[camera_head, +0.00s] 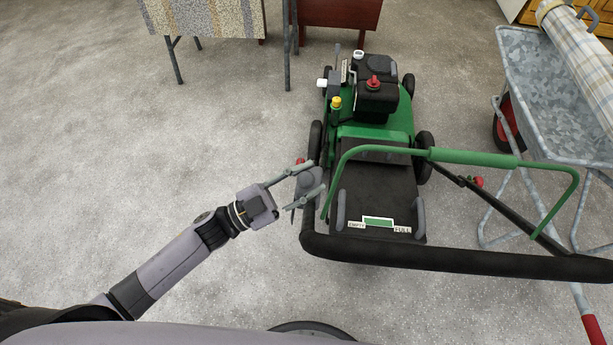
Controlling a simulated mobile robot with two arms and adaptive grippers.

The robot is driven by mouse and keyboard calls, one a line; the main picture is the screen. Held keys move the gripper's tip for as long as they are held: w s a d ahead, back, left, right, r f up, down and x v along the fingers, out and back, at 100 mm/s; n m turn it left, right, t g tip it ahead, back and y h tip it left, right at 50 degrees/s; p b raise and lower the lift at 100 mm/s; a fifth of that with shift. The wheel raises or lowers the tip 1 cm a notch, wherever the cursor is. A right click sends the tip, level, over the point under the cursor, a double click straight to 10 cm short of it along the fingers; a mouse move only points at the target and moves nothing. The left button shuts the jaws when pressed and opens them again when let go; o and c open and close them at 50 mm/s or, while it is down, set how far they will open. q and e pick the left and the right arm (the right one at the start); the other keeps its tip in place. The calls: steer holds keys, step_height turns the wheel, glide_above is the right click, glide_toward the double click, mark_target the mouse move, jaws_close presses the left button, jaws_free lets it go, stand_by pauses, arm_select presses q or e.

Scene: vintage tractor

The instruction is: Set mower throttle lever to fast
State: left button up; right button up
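The green and black lawn mower (372,135) stands on the concrete floor, right of centre. Its black handlebar (450,259) crosses the near side, with a green bail bar (470,157) above it. My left gripper (316,176) is at the left side of the mower handle, its two fingers spread. A grey rounded piece (307,182) shows between the fingers; I cannot tell whether they touch it or whether it is the throttle housing. A small red knob (300,161) shows just beyond the upper finger. The throttle lever and its markings cannot be made out. My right gripper is not in view.
A galvanised cart (556,95) with a rolled plaid cloth (580,50) stands at the right. A speckled table (205,18) and a reddish-brown board (340,13) are at the back. The floor left of the mower is clear.

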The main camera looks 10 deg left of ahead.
arm_select(q)
steer(key=o, duration=0.4)
steer(key=shift+s, duration=0.1)
steer(key=shift+f, duration=0.15)
steer(key=shift+s+a+f, duration=0.25)
steer(key=shift+a, duration=0.15)
steer(key=shift+a+r+v, duration=0.1)
steer(key=shift+r+v, duration=0.1)
steer(key=shift+v, duration=1.55)
steer(key=shift+a+r+v, duration=0.15)
steer(key=shift+v, duration=1.6)
steer(key=shift+w+d, duration=0.1)
steer(key=shift+w, duration=0.15)
